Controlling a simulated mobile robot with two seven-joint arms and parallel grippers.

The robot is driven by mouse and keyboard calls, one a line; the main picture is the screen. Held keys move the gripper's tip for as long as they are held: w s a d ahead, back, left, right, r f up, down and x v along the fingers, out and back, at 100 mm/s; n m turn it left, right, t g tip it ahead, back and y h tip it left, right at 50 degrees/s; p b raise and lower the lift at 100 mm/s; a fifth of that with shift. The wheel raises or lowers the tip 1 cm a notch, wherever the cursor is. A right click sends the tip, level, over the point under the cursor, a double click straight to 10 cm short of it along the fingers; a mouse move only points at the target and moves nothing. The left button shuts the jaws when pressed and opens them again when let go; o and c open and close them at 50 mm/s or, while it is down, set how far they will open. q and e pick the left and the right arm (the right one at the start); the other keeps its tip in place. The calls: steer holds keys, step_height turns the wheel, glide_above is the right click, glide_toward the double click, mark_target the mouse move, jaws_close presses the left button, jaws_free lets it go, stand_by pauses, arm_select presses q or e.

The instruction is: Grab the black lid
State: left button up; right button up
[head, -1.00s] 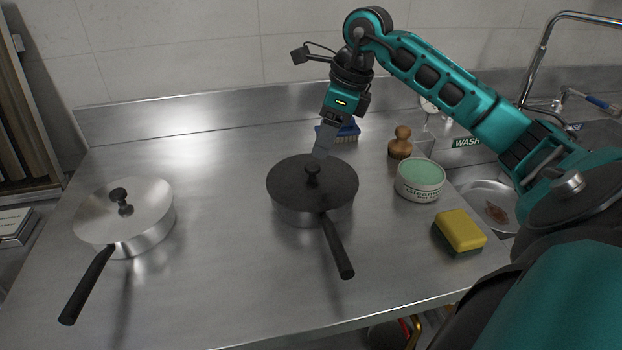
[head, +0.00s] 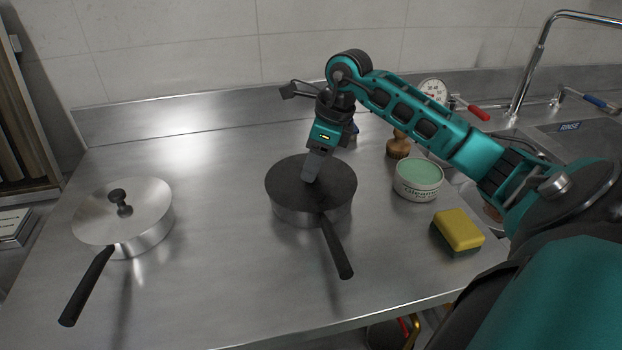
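The black lid (head: 335,188) lies flat on a steel pan (head: 292,214) with a dark handle (head: 336,248), in the middle of the steel counter. My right gripper (head: 311,176) points down at the middle of the lid, where its knob is. The fingers hide the knob. I see the fingers edge-on, so I cannot tell whether they are open around the knob or shut on it. My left gripper is not in view.
A steel pan (head: 147,236) with a steel lid stands at the left. A green-topped tin (head: 417,180), a yellow sponge (head: 459,229) and a wooden-handled brush (head: 399,144) stand at the right, beside the sink. The counter between the pans is clear.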

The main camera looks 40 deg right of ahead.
jaws_close()
steer(key=shift+r, duration=0.1)
